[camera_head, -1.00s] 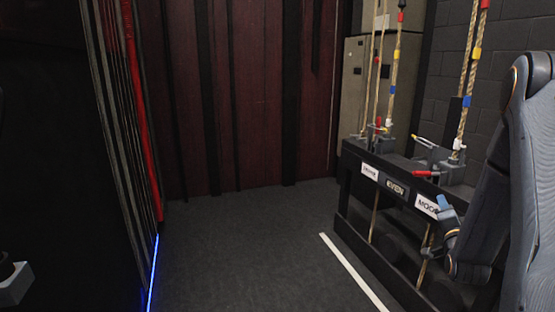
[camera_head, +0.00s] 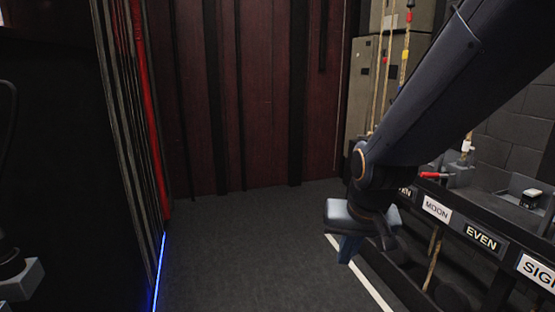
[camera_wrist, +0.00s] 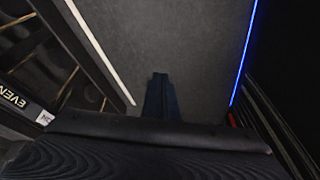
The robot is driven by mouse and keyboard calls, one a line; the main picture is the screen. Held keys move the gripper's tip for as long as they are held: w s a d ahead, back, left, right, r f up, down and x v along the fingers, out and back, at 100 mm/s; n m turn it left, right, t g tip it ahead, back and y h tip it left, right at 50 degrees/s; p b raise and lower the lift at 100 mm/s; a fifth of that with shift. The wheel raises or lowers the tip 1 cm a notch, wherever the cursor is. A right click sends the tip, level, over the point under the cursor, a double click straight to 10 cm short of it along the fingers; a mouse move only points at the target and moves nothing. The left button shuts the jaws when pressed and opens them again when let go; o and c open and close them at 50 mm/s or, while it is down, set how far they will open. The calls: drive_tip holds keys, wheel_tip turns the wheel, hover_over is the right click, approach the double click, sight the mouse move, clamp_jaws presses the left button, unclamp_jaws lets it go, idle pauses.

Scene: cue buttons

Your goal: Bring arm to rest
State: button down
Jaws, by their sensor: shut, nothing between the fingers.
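My gripper (camera_head: 350,247) hangs at the end of my arm, pointing down over the dark floor, left of the rope rack. Its fingers are together with nothing between them. In the wrist view my gripper (camera_wrist: 158,82) also shows shut above bare floor. My dark arm reaches in from the upper right and hides part of the rack and the cabinet behind it.
A black rack (camera_head: 459,221) with labels MOON and EVEN, ropes and a red-handled lever (camera_head: 431,175) stands at the right. A white line (camera_head: 362,275) runs along the floor (camera_head: 240,240). A blue light strip (camera_head: 159,270) edges the left wall. The middle floor is clear.

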drive_tip(key=s+a+r+n+g, duration=0.1)
drive_tip(key=s+a+n+g, duration=0.1)
drive_tip(key=s, duration=0.6)
drive_tip(key=s+a+r+n+g, duration=0.1)
drive_tip(key=s+a+n+g, duration=0.1)
drive_tip(key=s, duration=0.5)
drive_tip(key=d+r+m+p, duration=0.3)
drive_tip(key=d+r+p, duration=0.5)
drive_tip(key=p, duration=0.8)
drive_tip(key=shift+w+d+r+h, duration=0.15)
drive_tip(key=shift+d+r+h, duration=0.15)
drive_tip(key=shift+d+r, duration=0.1)
